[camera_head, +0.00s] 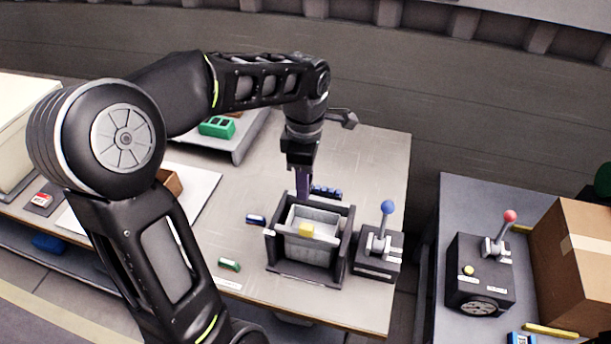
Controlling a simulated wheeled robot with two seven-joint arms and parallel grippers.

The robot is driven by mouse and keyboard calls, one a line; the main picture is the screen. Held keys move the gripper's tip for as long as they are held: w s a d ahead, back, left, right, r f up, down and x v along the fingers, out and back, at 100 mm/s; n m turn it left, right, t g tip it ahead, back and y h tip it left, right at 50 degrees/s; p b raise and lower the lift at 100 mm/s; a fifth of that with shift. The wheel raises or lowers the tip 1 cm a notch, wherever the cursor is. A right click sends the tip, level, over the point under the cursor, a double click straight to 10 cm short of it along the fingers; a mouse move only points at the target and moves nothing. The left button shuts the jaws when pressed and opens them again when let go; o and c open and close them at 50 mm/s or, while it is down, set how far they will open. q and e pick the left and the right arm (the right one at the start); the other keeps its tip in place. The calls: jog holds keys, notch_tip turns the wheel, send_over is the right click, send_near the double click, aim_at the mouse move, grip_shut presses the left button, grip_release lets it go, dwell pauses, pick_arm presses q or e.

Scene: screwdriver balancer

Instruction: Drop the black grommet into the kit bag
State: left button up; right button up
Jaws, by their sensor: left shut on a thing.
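My left gripper (303,186) points down at the back edge of an open, pale grey container in a dark frame (335,262). This container may be the kit bag, but I cannot tell for sure. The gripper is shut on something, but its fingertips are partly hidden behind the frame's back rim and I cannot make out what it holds. I cannot pick out the black grommet. A yellow patch (306,229) shows at the container's front. My right gripper is not in view.
A black box with a blue-knobbed lever (387,208) stands right of the frame. Small blue (256,220) and green (229,265) pieces lie to its left, and a blue row (326,192) behind it. A red-knobbed lever box (509,217) and a cardboard box (575,262) are on another table.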

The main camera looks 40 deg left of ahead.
pick_arm(q)
jog(key=shift+d+f, duration=0.1)
jog(key=shift+d, duration=0.1)
notch_tip(320, 180, down, 6)
jog(key=b, duration=0.4)
jog(key=o, duration=1.4)
jog(key=shift+r, duration=0.2)
notch_tip(320, 180, up, 8)
jog(key=shift+f+b, duration=0.1)
jog(key=shift+b, duration=0.4)
